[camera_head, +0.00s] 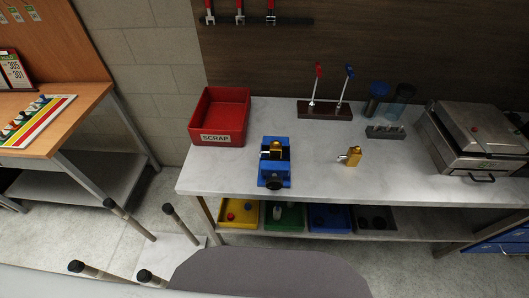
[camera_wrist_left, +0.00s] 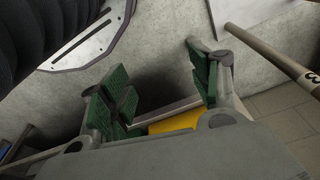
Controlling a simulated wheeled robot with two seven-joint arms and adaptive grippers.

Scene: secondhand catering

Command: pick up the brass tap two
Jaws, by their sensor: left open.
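One brass tap (camera_head: 351,156) stands on the pale worktop, right of the blue vise, in the head view. A second brass piece (camera_head: 276,147) sits in the jaws of the blue vise (camera_head: 275,168). I cannot tell from labels which of them is tap two. My left gripper (camera_wrist_left: 160,84) shows in the left wrist view, its green-padded fingers spread apart with nothing between them. No tap shows in that view. Neither gripper shows in the head view.
The worktop (camera_head: 325,178) holds a red SCRAP bin (camera_head: 220,116), a dark rack with red and blue levers (camera_head: 325,109) and a metal appliance (camera_head: 474,138). Coloured trays, including a yellow one (camera_head: 238,213), lie on the shelf below. Upright black-tipped legs (camera_head: 185,226) stand in front.

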